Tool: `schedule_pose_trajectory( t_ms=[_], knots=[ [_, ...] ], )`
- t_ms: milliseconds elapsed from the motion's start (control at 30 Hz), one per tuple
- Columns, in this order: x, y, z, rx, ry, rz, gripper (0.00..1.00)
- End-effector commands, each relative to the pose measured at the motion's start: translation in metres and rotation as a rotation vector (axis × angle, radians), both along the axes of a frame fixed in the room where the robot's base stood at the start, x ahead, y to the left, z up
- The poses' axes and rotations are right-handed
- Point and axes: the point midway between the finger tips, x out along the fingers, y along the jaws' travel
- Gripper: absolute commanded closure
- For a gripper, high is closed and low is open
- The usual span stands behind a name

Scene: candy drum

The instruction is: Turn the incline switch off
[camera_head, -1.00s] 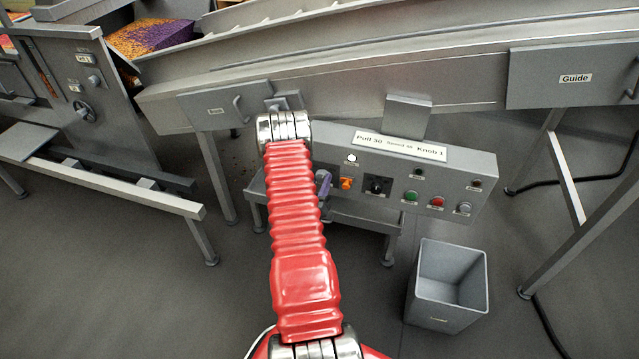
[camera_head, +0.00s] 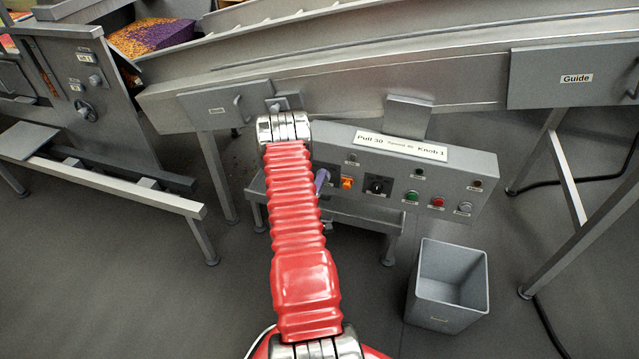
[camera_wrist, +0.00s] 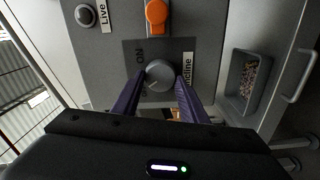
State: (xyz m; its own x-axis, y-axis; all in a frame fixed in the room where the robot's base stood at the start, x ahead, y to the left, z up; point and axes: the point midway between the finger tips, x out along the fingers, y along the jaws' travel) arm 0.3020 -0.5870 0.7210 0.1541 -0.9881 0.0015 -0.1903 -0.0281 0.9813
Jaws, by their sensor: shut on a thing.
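The incline switch is a round grey knob (camera_wrist: 159,72) on a dark square plate (camera_wrist: 132,50), with "ON" printed beside it. Its label (camera_wrist: 187,68) is partly covered by a finger. My gripper (camera_wrist: 159,84) has its two purple fingers on either side of the knob and is shut on it. In the head view a purple finger of my gripper (camera_head: 322,181) shows beside my red arm, at the left part of the grey control panel (camera_head: 455,172). My arm hides the knob there.
An orange switch (camera_head: 347,183), a dark dial (camera_head: 377,186), a green button (camera_head: 411,196) and a red button (camera_head: 437,202) sit right of my gripper. The lamp labelled "Live" (camera_wrist: 85,15) is unlit. A grey bin (camera_head: 448,285) stands on the floor below.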

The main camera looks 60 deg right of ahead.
Motion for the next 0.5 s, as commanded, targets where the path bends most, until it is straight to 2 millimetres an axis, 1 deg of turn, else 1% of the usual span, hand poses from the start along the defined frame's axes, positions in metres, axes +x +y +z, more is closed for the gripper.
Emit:
schedule_pose_trajectory(
  t_ms=[33,200,500],
  knots=[
    [0.0029,0.0008,-0.0012,-0.002,0.032,0.008,0.83],
    [0.0033,0.0009,-0.0019,-0.018,0.131,0.008,0.83],
    [0.0038,0.0012,-0.0028,-0.028,0.204,0.010,0.83]
  ],
)
